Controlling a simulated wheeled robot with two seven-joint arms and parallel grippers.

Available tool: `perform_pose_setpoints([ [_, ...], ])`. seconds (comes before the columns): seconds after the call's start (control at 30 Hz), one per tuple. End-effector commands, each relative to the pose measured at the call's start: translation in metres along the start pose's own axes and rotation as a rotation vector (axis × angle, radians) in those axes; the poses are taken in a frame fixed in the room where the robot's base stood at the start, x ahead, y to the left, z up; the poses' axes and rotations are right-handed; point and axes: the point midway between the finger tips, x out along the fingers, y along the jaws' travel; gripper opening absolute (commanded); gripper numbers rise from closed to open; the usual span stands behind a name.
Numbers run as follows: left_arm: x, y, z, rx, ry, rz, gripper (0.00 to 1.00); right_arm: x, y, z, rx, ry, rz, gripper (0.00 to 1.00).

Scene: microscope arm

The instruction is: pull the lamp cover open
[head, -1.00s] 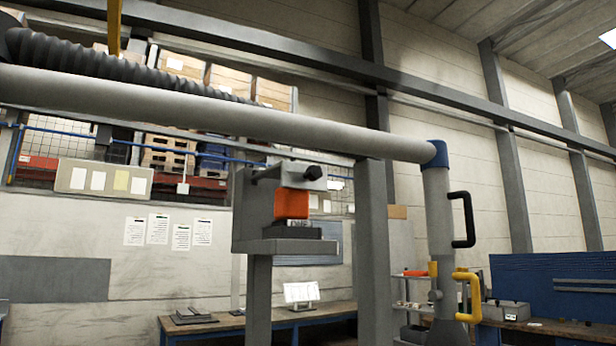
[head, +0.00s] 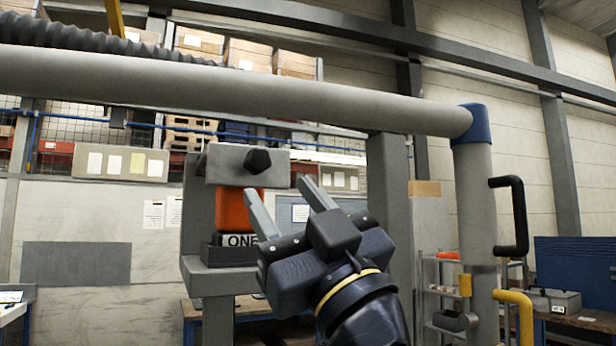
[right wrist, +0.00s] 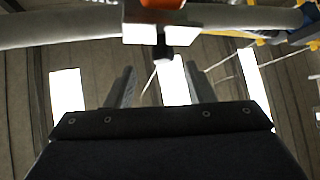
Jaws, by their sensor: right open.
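The lamp cover appears to be the grey block (head: 220,163) with a dark knob (head: 258,161) on its front, at the top of a grey stand. An orange part (head: 238,210) sits below it, above a dark base with a label (head: 240,240) reading "ONE". My right gripper (head: 280,188) is open and empty, below and right of the knob, apart from it. In the right wrist view the knob (right wrist: 163,51) shows beyond the open fingers, between their lines. The gripper hides part of the stand. My left gripper is not in view.
A thick grey pipe (head: 250,95) crosses above the stand. It meets a vertical tube (head: 475,210) with a black handle (head: 513,215) and a yellow handle (head: 518,312) at right. A grey post (head: 388,190) stands behind my right arm.

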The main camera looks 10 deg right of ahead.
Motion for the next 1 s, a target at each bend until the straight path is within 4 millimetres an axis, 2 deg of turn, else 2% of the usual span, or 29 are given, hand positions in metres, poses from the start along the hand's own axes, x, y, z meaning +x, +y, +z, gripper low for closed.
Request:
perform_pose_setpoints([
  [0.3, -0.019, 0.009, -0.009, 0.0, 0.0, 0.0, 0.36, 0.048, 0.001, -0.003, -0.002, 0.003, 0.004, 0.48],
  [0.5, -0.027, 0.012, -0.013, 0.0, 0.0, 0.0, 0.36, 0.071, 0.001, -0.002, -0.002, 0.003, 0.003, 0.48],
  [0.87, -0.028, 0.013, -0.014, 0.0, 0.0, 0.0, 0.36, 0.076, 0.001, -0.001, -0.002, 0.003, 0.004, 0.48],
  [1.0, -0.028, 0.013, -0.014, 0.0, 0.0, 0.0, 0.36, 0.076, 0.001, -0.001, -0.001, 0.003, 0.003, 0.31],
])
